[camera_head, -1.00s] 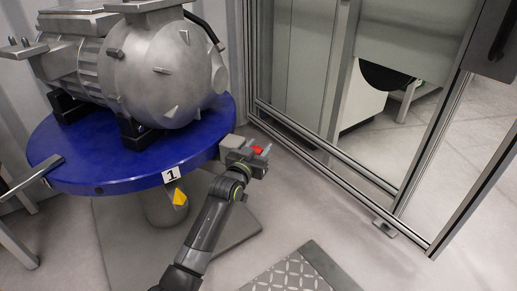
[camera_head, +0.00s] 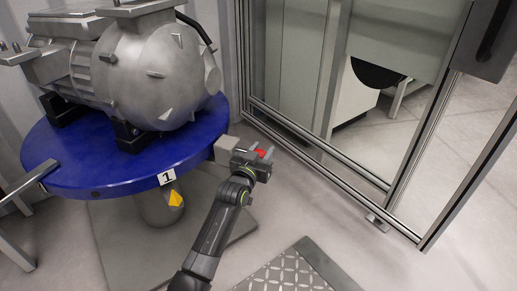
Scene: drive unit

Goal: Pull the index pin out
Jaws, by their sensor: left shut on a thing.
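The index pin (camera_head: 262,154) shows as a small red part between the fingers of my left gripper (camera_head: 264,158). The gripper is shut on it, just right of the light grey block (camera_head: 226,148) on the edge of the blue round table (camera_head: 120,178). The gripper hides most of the pin. I cannot tell whether the pin's inner end is still in the block. My right gripper is not in view.
A grey metal drive unit (camera_head: 150,75) stands on the blue table, which bears a label "1" (camera_head: 167,177). A glass-panelled frame (camera_head: 320,155) stands at the right. A chequered metal plate (camera_head: 290,270) lies on the floor in front.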

